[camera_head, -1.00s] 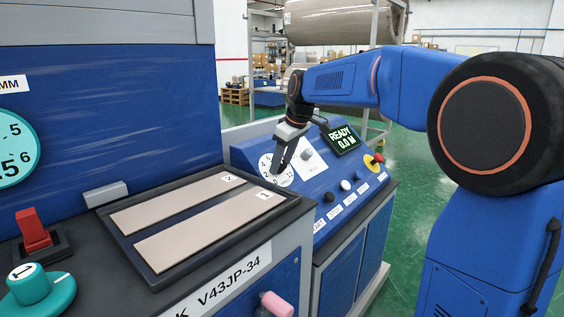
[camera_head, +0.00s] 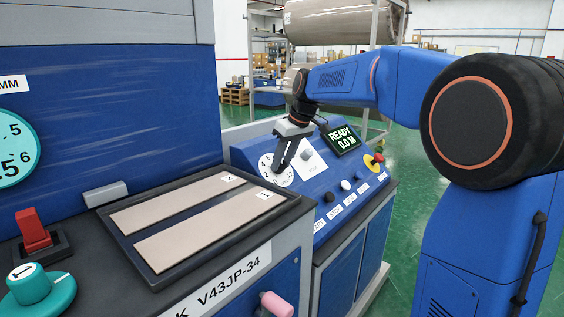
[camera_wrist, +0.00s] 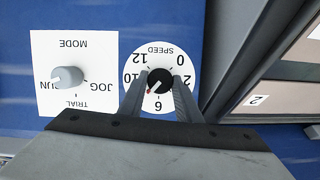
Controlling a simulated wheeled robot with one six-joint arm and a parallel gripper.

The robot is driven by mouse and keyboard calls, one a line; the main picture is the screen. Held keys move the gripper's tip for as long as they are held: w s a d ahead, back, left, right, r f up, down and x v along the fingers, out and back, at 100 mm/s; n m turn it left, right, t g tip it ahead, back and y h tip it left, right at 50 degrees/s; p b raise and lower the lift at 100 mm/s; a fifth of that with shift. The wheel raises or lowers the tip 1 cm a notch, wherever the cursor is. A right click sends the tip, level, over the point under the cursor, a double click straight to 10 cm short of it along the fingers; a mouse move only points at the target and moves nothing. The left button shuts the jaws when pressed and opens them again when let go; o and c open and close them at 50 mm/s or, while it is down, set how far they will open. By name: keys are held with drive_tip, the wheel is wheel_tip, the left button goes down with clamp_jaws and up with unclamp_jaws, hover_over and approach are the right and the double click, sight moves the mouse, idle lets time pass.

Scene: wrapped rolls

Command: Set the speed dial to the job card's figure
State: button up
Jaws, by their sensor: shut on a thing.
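The speed dial (camera_wrist: 158,104) is a round white plate marked SPEED on the blue console, upside down in the wrist view. Its black knob (camera_wrist: 160,80) has a red pointer aimed to the lower left, between the 10 and the 6. My gripper (camera_wrist: 159,84) has one finger on each side of the knob and is shut on it. The left finger covers part of the scale beside the pointer. In the head view the dial plate (camera_head: 265,163) is partly hidden behind my gripper (camera_head: 281,166). I cannot make out a job card.
A mode dial (camera_wrist: 67,78) on a square white plate sits close beside the speed dial. A screen (camera_head: 342,137) reads READY 0.0 M. Several push buttons and a red-topped yellow stop button (camera_head: 374,161) line the console. A black tray (camera_head: 160,274) with two numbered strips lies left.

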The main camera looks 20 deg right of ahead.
drive_tip(key=m, duration=0.2)
drive_tip(key=m+y, duration=0.1)
drive_tip(key=m, duration=0.2)
drive_tip(key=shift+d+g+y, duration=0.2)
drive_tip(key=shift+g+y, duration=0.1)
drive_tip(key=shift+d+f+m+y, duration=0.1)
drive_tip(key=shift+m+y, duration=0.6)
drive_tip(key=shift+m, duration=1.3)
drive_tip(key=o, duration=1.1)
drive_tip(key=shift+c, duration=0.2)
drive_tip(key=v, duration=1.7)
drive_tip(key=shift+s, duration=0.25)
drive_tip(key=shift+d, duration=0.1)
